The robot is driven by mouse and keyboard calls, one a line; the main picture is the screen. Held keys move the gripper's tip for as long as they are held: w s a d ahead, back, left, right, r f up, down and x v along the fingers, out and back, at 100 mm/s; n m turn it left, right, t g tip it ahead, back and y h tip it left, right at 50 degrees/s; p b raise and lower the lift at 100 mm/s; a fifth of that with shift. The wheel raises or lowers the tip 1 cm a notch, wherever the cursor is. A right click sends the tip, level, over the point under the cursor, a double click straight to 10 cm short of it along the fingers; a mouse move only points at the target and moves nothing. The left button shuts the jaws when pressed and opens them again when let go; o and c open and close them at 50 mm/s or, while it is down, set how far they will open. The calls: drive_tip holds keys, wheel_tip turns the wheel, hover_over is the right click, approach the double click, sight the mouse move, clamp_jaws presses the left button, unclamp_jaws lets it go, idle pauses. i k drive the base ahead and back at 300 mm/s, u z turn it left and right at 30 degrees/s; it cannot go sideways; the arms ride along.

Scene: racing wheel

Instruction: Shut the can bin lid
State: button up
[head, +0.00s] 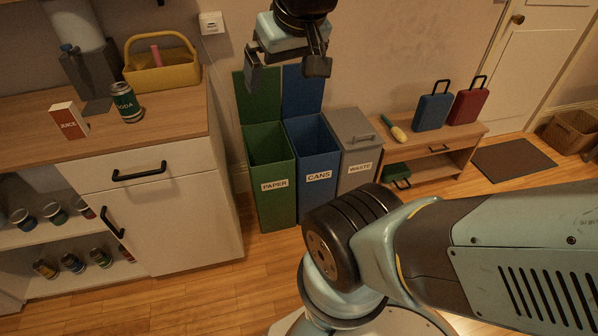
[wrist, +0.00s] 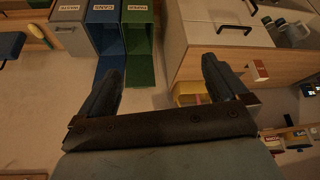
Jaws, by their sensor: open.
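The blue cans bin (head: 318,160) stands between the green paper bin and the grey waste bin. Its blue lid (head: 302,95) is open and stands upright against the wall behind it. In the wrist view, which is upside down, the cans bin (wrist: 105,16) and its raised lid (wrist: 110,62) show at the upper left. My gripper (head: 286,70) is open and empty, above the bins and in front of the wall near the top of the raised lids. In the wrist view, its fingers (wrist: 163,78) are spread apart, the left one overlapping the blue lid's end. Contact cannot be told.
The paper bin (head: 268,175) is open, with its green lid (head: 257,97) raised beside the blue one. The waste bin (head: 357,150) is shut. A counter (head: 160,115) stands left of the bins, and a low bench (head: 430,150) with suitcases stands right.

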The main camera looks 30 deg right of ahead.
sight(301, 96)
drive_tip(key=z, duration=0.05)
drive_tip(key=k, duration=0.5)
drive_tip(key=z, duration=1.1)
drive_tip(key=i, duration=1.35)
drive_tip(key=u, duration=1.15)
